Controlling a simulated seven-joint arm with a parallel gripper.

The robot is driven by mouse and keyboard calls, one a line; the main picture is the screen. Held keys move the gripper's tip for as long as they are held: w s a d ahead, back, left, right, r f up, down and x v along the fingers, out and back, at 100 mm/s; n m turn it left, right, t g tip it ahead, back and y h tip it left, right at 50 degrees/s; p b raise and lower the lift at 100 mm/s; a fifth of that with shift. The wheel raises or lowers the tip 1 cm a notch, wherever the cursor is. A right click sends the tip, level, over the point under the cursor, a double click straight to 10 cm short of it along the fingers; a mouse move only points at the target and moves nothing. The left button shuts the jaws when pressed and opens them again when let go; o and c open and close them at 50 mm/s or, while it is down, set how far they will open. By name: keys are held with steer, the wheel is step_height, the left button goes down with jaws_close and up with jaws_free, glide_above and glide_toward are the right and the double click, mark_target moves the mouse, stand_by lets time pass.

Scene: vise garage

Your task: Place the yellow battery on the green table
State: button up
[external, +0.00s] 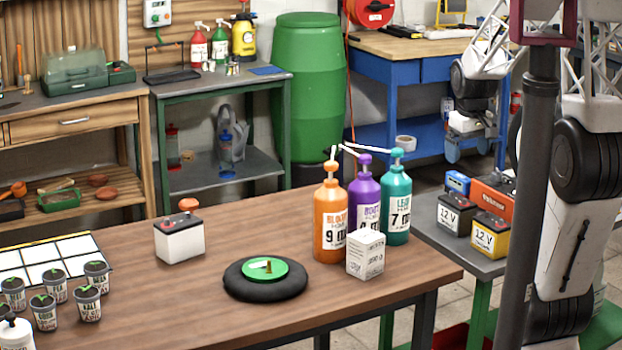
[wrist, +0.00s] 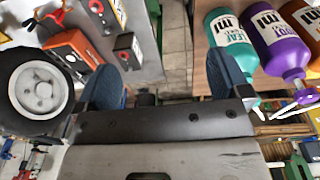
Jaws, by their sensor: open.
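The yellow battery (external: 490,237), a small box with a white 12 V label, stands upright on a grey-topped table (external: 420,235) with green legs at the right. A dark-framed bench (external: 222,92) with green legs and spray bottles on it stands at the back left. My gripper (external: 467,150) hangs beyond the battery in the external view, in front of the blue workbench, apart from it. In the wrist view its two blue fingers (wrist: 168,85) are wide apart with nothing between them.
Next to the yellow battery are a dark 12 V battery (external: 454,214), a blue box (external: 457,183) and an orange unit (external: 496,192). Orange, purple and teal bottles (external: 397,205) stand on the wooden table (external: 130,270). A wheel (wrist: 40,92) is left of my fingers.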

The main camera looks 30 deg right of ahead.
steer(key=s+a+r, duration=0.4)
steer(key=s+a, duration=0.4)
steer(key=s, duration=0.1)
steer(key=s+a+r+t, duration=0.1)
steer(key=s+a+r, duration=0.3)
steer(key=s+a, duration=0.4)
steer(key=shift+s+r+t, duration=0.3)
steer(key=shift+s, duration=0.05)
